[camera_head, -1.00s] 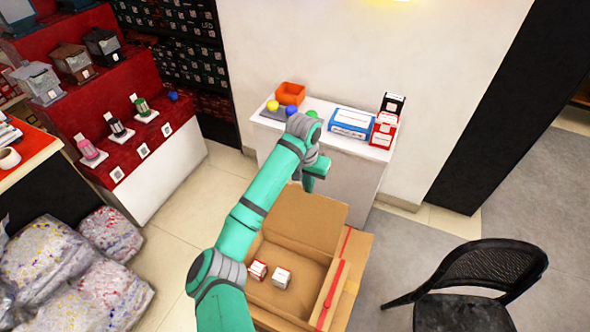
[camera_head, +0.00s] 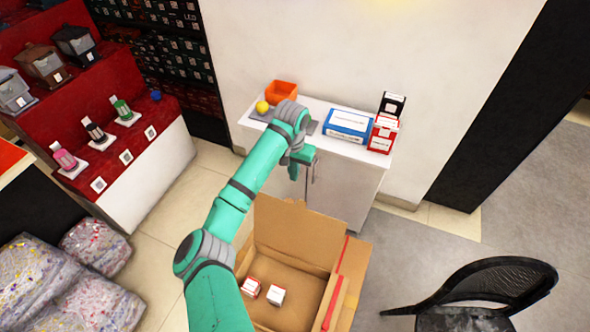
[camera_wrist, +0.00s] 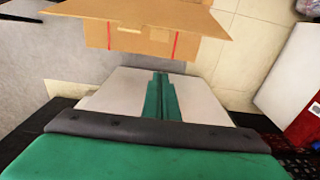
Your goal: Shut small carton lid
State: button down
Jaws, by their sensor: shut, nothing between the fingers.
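The cardboard carton (camera_head: 345,285) stands open on the floor in the head view, with a red strip on its right side. Its far lid flap (camera_head: 300,232) stands up. Two small red-and-white boxes (camera_head: 277,296) lie inside. My gripper (camera_head: 307,186) is shut and empty, hanging just beyond the raised flap, in front of the white cabinet.
The white cabinet (camera_head: 340,190) behind holds an orange bin (camera_head: 281,93), a yellow ball (camera_head: 262,107), a blue box (camera_head: 347,125) and red boxes (camera_head: 383,134). A black chair (camera_head: 490,290) stands right. Plastic-wrapped bags (camera_head: 50,285) lie left.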

jog(key=s+a+f, duration=0.1)
jog(key=s+f, duration=0.2)
jog(key=f, duration=0.2)
jog(key=shift+s+a, duration=0.15)
dwell(0.3)
jog(key=shift+a, duration=0.1)
